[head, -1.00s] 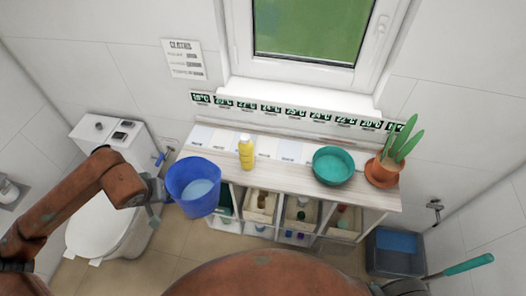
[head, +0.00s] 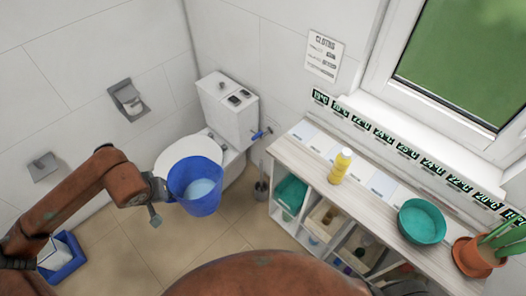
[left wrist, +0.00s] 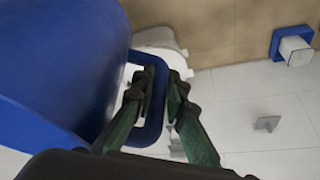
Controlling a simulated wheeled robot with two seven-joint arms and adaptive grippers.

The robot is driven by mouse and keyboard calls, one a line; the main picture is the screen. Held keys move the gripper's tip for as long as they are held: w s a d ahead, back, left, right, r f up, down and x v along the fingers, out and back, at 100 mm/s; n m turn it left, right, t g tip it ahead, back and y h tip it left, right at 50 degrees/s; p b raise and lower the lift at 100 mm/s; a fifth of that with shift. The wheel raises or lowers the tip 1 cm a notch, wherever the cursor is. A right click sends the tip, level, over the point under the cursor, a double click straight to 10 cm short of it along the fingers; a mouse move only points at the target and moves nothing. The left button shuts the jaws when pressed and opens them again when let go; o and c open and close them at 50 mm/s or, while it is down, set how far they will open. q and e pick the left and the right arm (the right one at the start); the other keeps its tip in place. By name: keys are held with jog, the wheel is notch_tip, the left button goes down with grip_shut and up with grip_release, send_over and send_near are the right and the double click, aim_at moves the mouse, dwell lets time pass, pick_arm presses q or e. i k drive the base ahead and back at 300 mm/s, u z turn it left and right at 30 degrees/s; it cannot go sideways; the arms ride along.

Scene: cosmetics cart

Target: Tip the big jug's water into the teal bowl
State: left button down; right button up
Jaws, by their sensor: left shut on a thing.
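The big jug (head: 194,189) is blue, upright, and holds pale water (head: 200,191) in the head view. My left gripper (head: 157,196) is shut on its handle at the jug's left side. The left wrist view shows the fingers (left wrist: 157,88) closed around the blue handle, with the jug wall (left wrist: 60,65) filling the left. The jug is in the air in front of the toilet, left of the cart. The teal bowl (head: 421,222) stands on the cart top, well to the right of the jug. Its inside looks empty. My right gripper is out of view.
A yellow bottle (head: 341,166) stands on the wooden cart top (head: 380,212) between jug and bowl. A potted plant (head: 478,256) is right of the bowl. The toilet (head: 231,112) is behind the jug. Open floor (head: 155,245) lies below the jug.

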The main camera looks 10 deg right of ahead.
aim_at(419, 221)
jog(key=u, duration=1.6)
jog(key=k, duration=1.2)
jog(key=z, duration=1.35)
